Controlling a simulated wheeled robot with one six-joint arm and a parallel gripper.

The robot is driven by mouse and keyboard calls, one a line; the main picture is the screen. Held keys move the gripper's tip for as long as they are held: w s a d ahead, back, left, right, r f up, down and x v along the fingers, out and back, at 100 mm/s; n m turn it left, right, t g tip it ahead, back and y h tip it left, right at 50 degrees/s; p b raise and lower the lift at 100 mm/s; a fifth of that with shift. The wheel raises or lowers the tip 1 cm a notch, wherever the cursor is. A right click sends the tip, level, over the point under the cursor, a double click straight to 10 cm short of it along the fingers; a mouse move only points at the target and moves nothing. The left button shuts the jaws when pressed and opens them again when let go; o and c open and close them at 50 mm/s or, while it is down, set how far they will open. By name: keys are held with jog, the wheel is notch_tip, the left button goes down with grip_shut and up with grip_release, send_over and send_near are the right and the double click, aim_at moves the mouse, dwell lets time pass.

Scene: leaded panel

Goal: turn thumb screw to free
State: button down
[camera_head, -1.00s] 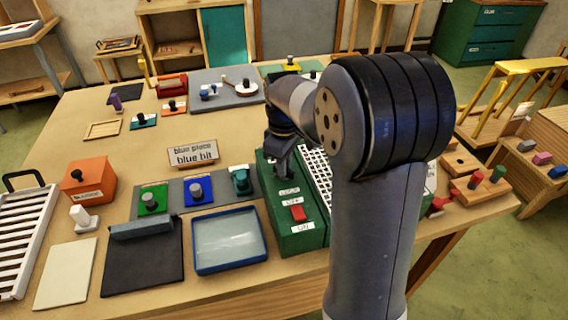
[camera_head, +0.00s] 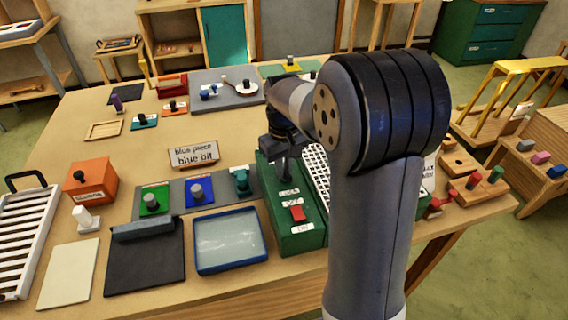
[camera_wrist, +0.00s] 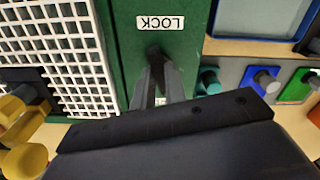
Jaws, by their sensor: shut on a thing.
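The green machine (camera_head: 297,240) stands near the middle of the table, with a red switch (camera_head: 297,213) and white labels on its top. My gripper (camera_head: 285,166) is over its far left part. In the wrist view my gripper (camera_wrist: 158,75) is shut on a small dark thumb screw (camera_wrist: 154,50) just beside the LOCK label (camera_wrist: 160,22). The fingers hide most of the screw, so its turn angle cannot be told. In the head view the screw is hidden by my gripper.
A white grid (camera_wrist: 55,50) lies beside the green top. Teal, blue and green pieces with knobs (camera_head: 199,192) stand to the left, with a blue-rimmed tray (camera_head: 262,262) in front. A sign (camera_head: 194,155) reads "blue piece, blue bit".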

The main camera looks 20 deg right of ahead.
jog(key=shift+m, duration=1.2)
jog(key=c, duration=1.4)
grip_release()
jog(key=shift+c, duration=0.2)
jog(key=shift+r, duration=0.1)
notch_tip(320, 180, up, 11)
jog(key=shift+f, duration=0.3)
